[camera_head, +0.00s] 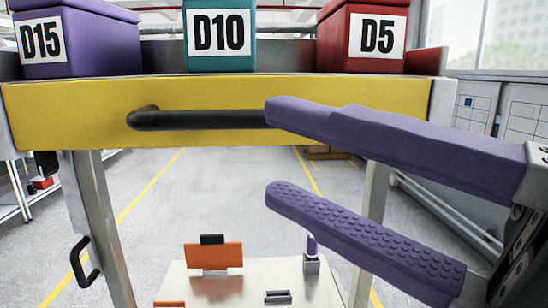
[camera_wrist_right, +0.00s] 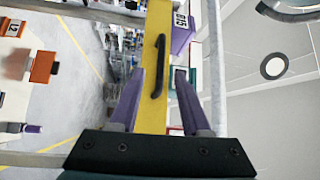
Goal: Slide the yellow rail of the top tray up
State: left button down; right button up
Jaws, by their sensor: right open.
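The yellow rail (camera_head: 60,115) spans the front of the top tray in the head view, with a black bar handle (camera_head: 205,119) on its face. My right gripper (camera_head: 270,148) is open and empty, with two purple fingers. Its upper finger crosses in front of the rail and hides the handle's right end; its lower finger is below the rail. In the right wrist view, the rail (camera_wrist_right: 156,20) runs vertically and the handle (camera_wrist_right: 160,60) lies between the open fingertips (camera_wrist_right: 160,73), not gripped. Whether the fingers touch it I cannot tell. My left gripper is not in view.
On the tray stand a purple D15 bin (camera_head: 85,58), a teal D10 bin (camera_head: 220,58) and a red D5 bin (camera_head: 376,62). Grey uprights (camera_head: 100,220) hold the tray. Below is a pale surface with an orange block (camera_head: 213,258).

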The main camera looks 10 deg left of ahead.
aim_at(207, 122)
jog(key=p+x, duration=0.1)
jog(key=x, duration=0.1)
jog(key=p+x, duration=0.1)
jog(key=x, duration=0.2)
jog(key=p+x, duration=0.2)
jog(key=x, duration=0.1)
jog(key=shift+a+r, duration=0.2)
jog(key=shift+r, duration=0.1)
jog(key=shift+w+a+f, duration=0.1)
jog(key=shift+w+a, duration=0.2)
jog(key=shift+a, duration=0.2)
jog(key=c, duration=0.7)
grip_shut()
